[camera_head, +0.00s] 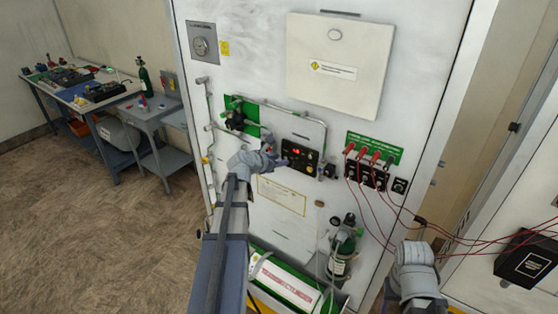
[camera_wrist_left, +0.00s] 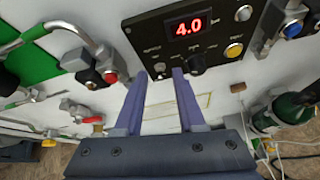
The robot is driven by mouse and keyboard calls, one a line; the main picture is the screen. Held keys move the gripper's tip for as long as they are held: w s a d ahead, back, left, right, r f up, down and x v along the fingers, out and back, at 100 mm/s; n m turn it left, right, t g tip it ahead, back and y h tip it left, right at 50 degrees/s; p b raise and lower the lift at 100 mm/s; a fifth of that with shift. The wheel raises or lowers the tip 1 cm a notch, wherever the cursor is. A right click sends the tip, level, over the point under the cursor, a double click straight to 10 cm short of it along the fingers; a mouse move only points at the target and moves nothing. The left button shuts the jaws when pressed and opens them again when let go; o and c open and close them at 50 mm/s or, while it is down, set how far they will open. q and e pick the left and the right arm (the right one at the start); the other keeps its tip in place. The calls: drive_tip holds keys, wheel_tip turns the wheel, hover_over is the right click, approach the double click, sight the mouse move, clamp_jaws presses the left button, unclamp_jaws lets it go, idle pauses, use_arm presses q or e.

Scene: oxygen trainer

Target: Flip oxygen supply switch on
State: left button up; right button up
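A black control panel (camera_head: 300,157) with a lit red display is on the white wall panel. In the left wrist view the control panel (camera_wrist_left: 190,35) reads 4.0 and carries knobs, a yellow button and small controls along its lower edge. Its labels are too small to read, so I cannot tell which control is the oxygen supply switch. My left gripper (camera_wrist_left: 159,74) is open and empty, its two fingertips at the panel's lower left edge, a dark knob (camera_wrist_left: 195,65) close by the right finger. Contact is unclear. In the head view my right wrist shows at lower right; its fingers cannot be made out.
Pipes and a valve on a green plate (camera_head: 240,114) are left of the panel. Red plugs with wires (camera_head: 370,155) hang to the right. A green cylinder (camera_head: 342,250) stands below. A workbench (camera_head: 75,95) is at far left; the floor (camera_head: 110,230) before it is clear.

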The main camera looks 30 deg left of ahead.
use_arm(q)
drive_tip(key=p+v, duration=0.3)
drive_tip(key=v, duration=0.4)
drive_tip(key=shift+s+r+p, duration=0.2)
drive_tip(key=shift+s+p, duration=0.15)
drive_tip(key=shift+p, duration=0.05)
